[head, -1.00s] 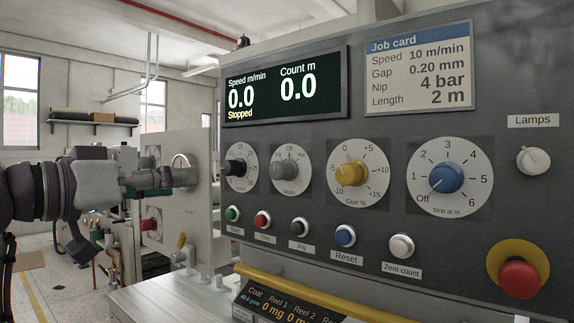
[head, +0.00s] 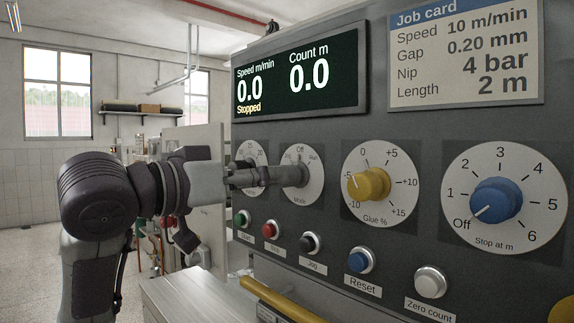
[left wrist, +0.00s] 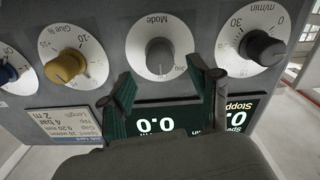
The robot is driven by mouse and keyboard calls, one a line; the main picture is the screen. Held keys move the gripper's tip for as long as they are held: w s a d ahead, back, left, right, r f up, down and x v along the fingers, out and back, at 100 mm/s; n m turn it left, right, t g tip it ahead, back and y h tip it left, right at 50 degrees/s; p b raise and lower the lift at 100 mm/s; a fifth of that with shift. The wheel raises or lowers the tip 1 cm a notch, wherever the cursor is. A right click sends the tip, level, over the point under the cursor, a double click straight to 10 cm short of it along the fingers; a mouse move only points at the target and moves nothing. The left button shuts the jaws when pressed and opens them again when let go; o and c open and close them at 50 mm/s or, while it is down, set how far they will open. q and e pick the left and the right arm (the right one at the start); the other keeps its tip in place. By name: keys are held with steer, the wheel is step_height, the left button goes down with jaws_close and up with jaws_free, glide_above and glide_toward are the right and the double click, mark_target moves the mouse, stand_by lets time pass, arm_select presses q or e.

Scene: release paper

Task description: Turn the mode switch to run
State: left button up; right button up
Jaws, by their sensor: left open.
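The mode switch (head: 297,173) is a grey knob on a round white dial labelled Mode, with Off at its top. My left gripper (head: 256,176) reaches in from the left, in front of the panel, and partly covers the dial's left side. In the left wrist view, upside down, the grey mode knob (left wrist: 160,53) stands just beyond my two dark green fingers (left wrist: 169,79). The fingers are spread apart and empty, and do not appear to touch the knob. My right gripper is not in view.
The yellow Glue knob (head: 369,184) and blue Stop knob (head: 495,200) are to the right. The speed knob (left wrist: 262,48) is beside the mode dial. Several push buttons, including Reset (head: 361,260), run below. The display (head: 298,75) reads Stopped.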

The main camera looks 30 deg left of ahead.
mark_target(290, 176)
arm_select(q)
steer(key=p+x, duration=0.1)
steer(key=x, duration=0.4)
steer(key=shift+w, duration=0.1)
steer(key=shift+w+d, duration=0.1)
steer(key=shift+w, duration=0.1)
steer(key=shift+c, duration=0.8)
steer(key=c, duration=1)
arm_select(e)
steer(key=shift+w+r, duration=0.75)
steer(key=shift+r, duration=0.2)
